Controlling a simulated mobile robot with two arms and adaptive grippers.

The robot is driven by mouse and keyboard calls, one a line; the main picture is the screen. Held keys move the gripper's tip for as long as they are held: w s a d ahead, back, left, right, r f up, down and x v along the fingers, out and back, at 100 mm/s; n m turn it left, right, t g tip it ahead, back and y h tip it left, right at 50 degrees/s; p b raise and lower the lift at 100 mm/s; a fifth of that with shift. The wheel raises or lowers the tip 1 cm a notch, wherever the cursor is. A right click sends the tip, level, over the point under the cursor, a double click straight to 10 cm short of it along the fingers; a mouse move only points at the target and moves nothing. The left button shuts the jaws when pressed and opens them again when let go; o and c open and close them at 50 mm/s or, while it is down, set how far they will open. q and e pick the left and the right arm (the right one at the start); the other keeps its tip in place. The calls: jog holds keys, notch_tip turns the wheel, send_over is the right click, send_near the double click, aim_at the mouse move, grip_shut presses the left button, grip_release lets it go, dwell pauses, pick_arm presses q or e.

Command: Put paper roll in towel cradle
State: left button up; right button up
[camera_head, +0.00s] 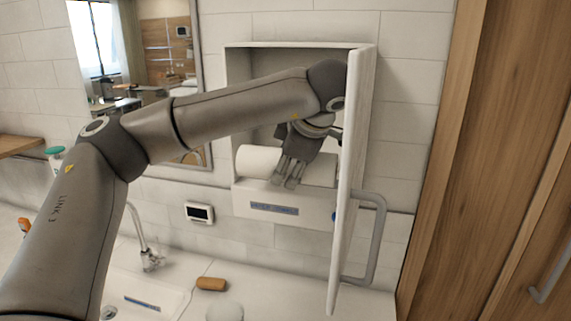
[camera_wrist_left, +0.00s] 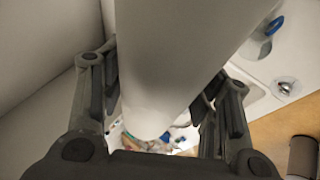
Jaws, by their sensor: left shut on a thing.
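The white paper roll (camera_head: 258,161) lies sideways inside the open wall cabinet that forms the towel cradle (camera_head: 268,202). My left gripper (camera_head: 289,176) reaches in from above and is shut on the roll near its middle. In the left wrist view the roll (camera_wrist_left: 168,60) runs between the two fingers of the gripper (camera_wrist_left: 160,105). The cradle's front lip, with a blue label, shows just below the roll. I cannot tell whether the roll rests on the cradle floor. My right gripper is not in view.
The cabinet door (camera_head: 350,170) stands open at the right, close beside my wrist, with a grey handle (camera_head: 375,235). A mirror is at the left.

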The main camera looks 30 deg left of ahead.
pick_arm(q)
jog(key=shift+w+a+r+p, duration=0.15)
jog(key=shift+w+a+p, duration=0.1)
jog(key=shift+w+p, duration=0.4)
jog(key=w+p, duration=0.1)
jog(key=w, duration=0.1)
jog(key=w+a+p, duration=0.1)
jog(key=w, duration=0.1)
jog(key=w+p, duration=0.2)
jog(key=shift+w+a+f, duration=0.25)
jog(key=shift+w+a, duration=0.1)
jog(key=shift+w+a+f, duration=0.1)
jog(key=shift+w+f, duration=0.2)
jog(key=shift+w, duration=0.1)
jog(key=shift+w+a+f, duration=0.15)
jog(key=shift+w+f, duration=0.15)
jog(key=shift+w, duration=0.3)
jog(key=shift+w+a+f, duration=0.1)
jog(key=shift+w+f, duration=0.2)
jog(key=shift+w, duration=0.3)
jog(key=o, duration=1.3)
jog(key=shift+c, duration=0.2)
jog(key=shift+s, duration=0.1)
